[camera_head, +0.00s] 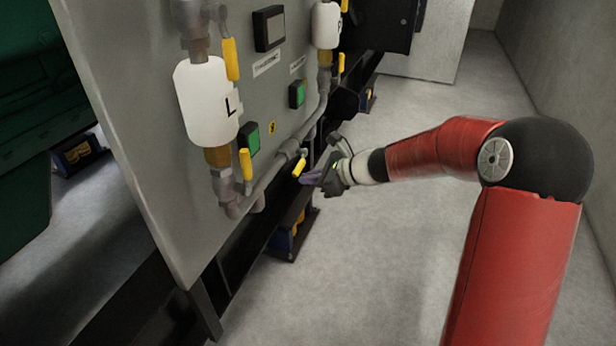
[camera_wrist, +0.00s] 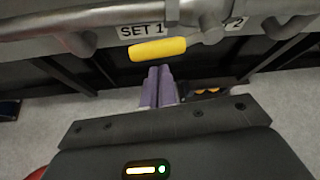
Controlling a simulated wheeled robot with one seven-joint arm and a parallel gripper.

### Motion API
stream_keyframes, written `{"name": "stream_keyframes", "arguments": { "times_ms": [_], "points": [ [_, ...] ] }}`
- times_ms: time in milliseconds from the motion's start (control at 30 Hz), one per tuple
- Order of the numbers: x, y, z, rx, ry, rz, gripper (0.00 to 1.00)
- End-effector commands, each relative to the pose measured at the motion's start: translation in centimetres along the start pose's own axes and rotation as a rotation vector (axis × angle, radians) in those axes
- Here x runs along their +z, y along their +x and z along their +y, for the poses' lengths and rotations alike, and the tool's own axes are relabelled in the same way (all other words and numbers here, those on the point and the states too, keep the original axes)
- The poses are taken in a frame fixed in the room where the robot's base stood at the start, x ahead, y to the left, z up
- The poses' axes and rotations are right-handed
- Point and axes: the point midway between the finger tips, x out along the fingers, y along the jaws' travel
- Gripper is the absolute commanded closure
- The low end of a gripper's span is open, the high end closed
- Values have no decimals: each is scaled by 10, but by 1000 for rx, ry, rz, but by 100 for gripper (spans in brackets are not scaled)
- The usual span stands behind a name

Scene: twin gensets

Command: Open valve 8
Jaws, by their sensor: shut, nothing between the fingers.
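A yellow valve handle (camera_head: 299,167) sits on the lower grey pipe (camera_head: 272,172) of the panel in the head view. In the wrist view the same yellow handle (camera_wrist: 158,48) lies sideways, just beyond my fingertips, under the grey pipe (camera_wrist: 120,18). My gripper (camera_head: 312,179) is shut and empty close to this handle. Its purple fingers (camera_wrist: 160,72) are together, with a small gap to the handle visible in the wrist view; touching cannot be told for certain. A label (camera_wrist: 142,30) reads "SET 1". No number 8 is readable, so I cannot tell which valve is valve 8.
The grey panel (camera_head: 110,50) carries a white vessel (camera_head: 203,98) marked L and other yellow handles, one upright (camera_head: 246,164) and one higher (camera_head: 231,60). Dark frame rails (camera_head: 245,250) run below the panel. Open floor (camera_head: 390,230) lies to the right, up to a wall.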

Motion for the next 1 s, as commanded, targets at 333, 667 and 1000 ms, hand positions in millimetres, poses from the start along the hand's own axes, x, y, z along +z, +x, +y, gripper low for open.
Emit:
{"name": "stream_keyframes", "arguments": {
  "times_ms": [333,667,1000],
  "points": [
    [-24,-48,-8,-4,-2,2,100],
    [-25,-89,-8,1,1,1,100],
    [-30,-87,-9,33,46,1,100]
  ]
}}
